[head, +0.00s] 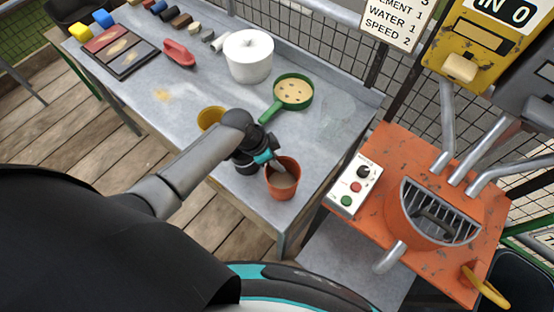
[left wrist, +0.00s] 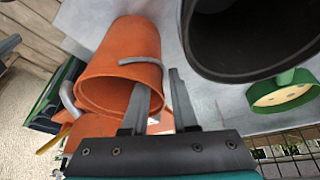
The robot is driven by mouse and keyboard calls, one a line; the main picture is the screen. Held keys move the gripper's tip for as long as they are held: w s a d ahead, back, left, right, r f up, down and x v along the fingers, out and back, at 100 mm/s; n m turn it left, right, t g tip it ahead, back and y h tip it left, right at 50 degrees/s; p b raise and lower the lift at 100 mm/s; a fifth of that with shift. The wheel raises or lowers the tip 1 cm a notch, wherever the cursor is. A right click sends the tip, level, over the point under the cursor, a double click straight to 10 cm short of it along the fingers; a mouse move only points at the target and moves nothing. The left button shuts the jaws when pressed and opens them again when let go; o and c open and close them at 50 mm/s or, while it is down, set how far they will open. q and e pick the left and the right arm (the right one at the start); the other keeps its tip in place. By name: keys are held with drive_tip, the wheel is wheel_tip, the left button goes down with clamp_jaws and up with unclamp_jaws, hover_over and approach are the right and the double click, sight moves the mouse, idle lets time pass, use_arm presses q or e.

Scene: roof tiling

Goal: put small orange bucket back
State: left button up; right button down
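The small orange bucket (head: 283,183) stands upright near the front right end of the grey table, with something greyish brown inside. My left gripper (head: 278,164) is at its rim. In the left wrist view the bucket (left wrist: 140,45) lies between and beyond the spread fingers (left wrist: 158,85). One finger overlaps its mouth and the other is outside its wall. A gap shows between the fingers, and I cannot tell whether either touches the wall. A thin grey handle curves over the bucket's side. My right gripper is out of view.
A yellow bucket (head: 211,117) is partly hidden behind my left arm. A green-rimmed pan (head: 292,92) and white pot (head: 249,58) stand farther back. A red float (head: 179,53) and dark trays (head: 120,50) lie beyond. An orange machine (head: 390,150) stands to the right. The table's middle is clear.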

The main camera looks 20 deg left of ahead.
use_arm(q)
drive_tip(key=shift+o, duration=0.7)
drive_tip(key=shift+r, duration=0.2)
drive_tip(key=p+v, duration=0.2)
drive_tip(key=v, duration=1)
